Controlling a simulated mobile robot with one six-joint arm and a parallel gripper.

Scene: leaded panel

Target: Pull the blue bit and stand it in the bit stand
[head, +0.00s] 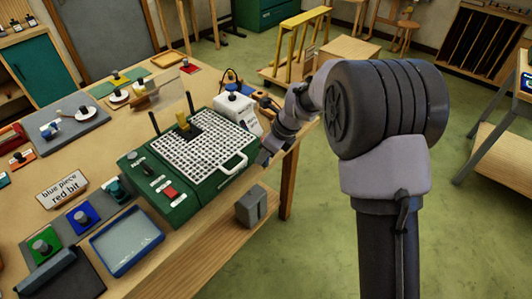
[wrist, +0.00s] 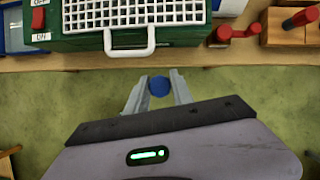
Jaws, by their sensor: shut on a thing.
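My gripper (wrist: 159,90) is shut on a blue bit, whose round blue end (wrist: 159,87) shows between the two grey fingers in the wrist view. In that view they appear over the green floor, just off the table's front edge. In the head view my gripper (head: 264,157) is at the right side of the green grinder, and the bit cannot be made out there. A wooden block (wrist: 284,32) with a red cylinder (wrist: 300,17) is at the wrist view's upper right. I cannot tell whether it is the bit stand.
The green grinder (head: 157,217) has a white grid top and a white front handle (wrist: 130,48). A red part (wrist: 222,34) lies beside the wooden block. A white machine (head: 236,110) stands behind the grinder. Open floor lies right of the table.

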